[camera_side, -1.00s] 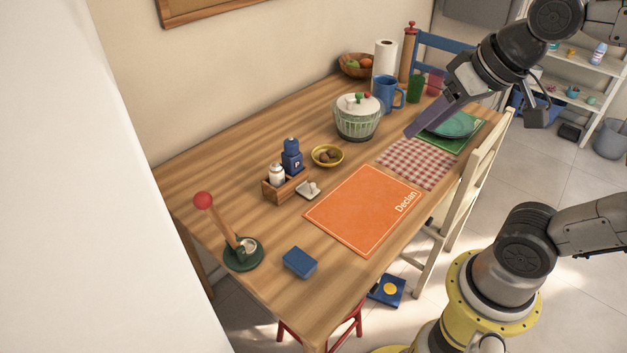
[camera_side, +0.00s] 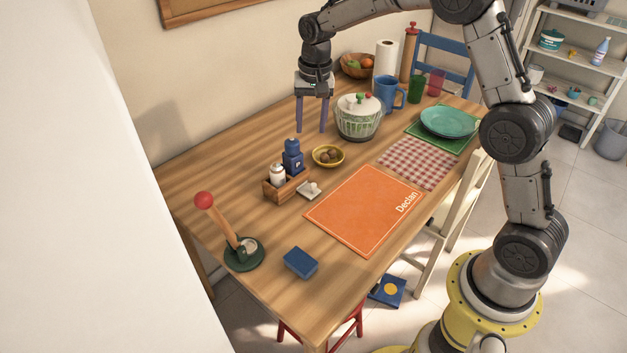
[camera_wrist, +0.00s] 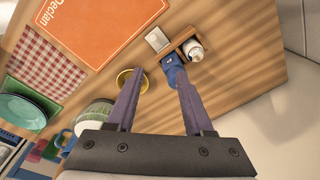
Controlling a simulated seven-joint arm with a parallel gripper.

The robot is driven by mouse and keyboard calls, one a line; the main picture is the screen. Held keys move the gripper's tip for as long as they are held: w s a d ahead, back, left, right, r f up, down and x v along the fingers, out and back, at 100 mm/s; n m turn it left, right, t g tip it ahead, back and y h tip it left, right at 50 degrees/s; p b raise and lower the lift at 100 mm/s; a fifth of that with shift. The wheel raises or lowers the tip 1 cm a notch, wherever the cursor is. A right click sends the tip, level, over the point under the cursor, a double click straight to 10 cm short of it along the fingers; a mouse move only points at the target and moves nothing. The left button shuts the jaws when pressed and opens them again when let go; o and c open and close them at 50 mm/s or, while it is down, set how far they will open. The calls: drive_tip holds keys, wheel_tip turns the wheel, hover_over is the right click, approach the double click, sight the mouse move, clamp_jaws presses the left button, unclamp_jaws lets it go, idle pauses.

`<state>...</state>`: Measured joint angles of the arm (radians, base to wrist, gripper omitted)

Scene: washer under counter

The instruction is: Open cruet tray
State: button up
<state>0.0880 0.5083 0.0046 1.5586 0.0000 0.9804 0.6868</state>
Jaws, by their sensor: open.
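The cruet tray (camera_side: 273,190) is a small wooden box on the table, left of the orange placemat. It holds a white shaker (camera_side: 277,175) and a blue mill (camera_side: 292,160) marked P. A small pale square piece (camera_side: 309,190) sits at its right side; I cannot tell whether it is attached. My gripper (camera_side: 311,129) is open and empty, pointing down above the table behind the tray. In the wrist view, the tray (camera_wrist: 187,38) and blue mill (camera_wrist: 175,72) lie beyond my fingertips (camera_wrist: 158,75), the mill partly behind the right finger.
The orange placemat (camera_side: 364,210) lies in front. A red-knobbed lever (camera_side: 219,225) and blue block (camera_side: 300,263) are near the front-left edge. The table's left back is clear.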

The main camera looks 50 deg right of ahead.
drive_tip(key=g, duration=0.1)
hover_over(313, 184)
wheel_tip(313, 184, down, 6)
wheel_tip(313, 184, down, 12)
drive_tip(key=shift+f, duration=0.25)
clamp_jaws()
idle(0.4)
idle(1.1)
